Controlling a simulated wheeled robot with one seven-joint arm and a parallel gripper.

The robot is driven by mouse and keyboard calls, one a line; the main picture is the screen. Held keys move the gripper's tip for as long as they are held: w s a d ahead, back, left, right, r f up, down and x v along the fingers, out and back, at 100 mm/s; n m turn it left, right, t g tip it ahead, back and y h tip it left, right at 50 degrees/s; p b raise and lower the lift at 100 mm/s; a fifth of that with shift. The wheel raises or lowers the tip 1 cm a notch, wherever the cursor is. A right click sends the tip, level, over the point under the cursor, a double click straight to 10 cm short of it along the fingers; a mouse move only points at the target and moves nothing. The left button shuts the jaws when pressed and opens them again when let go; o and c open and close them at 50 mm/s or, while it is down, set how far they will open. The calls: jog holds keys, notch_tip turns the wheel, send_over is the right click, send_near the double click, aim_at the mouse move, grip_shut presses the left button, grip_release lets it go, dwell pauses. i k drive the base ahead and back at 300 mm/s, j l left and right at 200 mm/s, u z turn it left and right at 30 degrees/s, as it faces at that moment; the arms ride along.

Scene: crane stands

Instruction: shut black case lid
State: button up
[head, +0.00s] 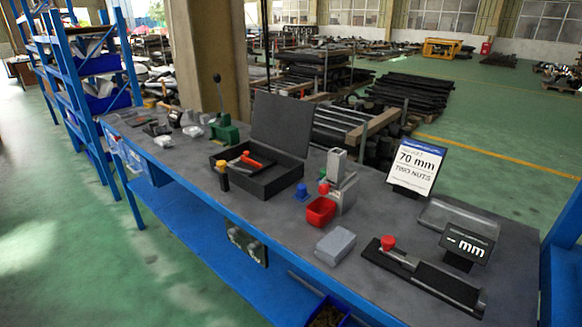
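The black case (262,181) stands on the grey workbench top, near the middle of the picture. Its lid (281,124) is open and stands up, tilted slightly back, at the far side of the case. Inside the case lie an orange-red item (251,160) and a dark flat item. A yellow-and-black handled item (222,174) is at the case's near left side; I cannot tell if it is inside or against the wall. My gripper is not in view.
A green lever press (224,131) stands behind and left of the case. A blue piece (300,192), a red bin (320,211) with a grey stand (343,185), and a grey box (335,243) are to its right. A "70 mm" sign (415,167) stands farther right.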

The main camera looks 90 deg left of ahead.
aim_at(283, 122)
jog(key=u, duration=3.4)
jog(key=i+j, duration=0.2)
jog(key=i, duration=0.15)
jog(key=i+j, duration=0.2)
jog(key=i+u, duration=0.05)
jog(key=i, duration=0.05)
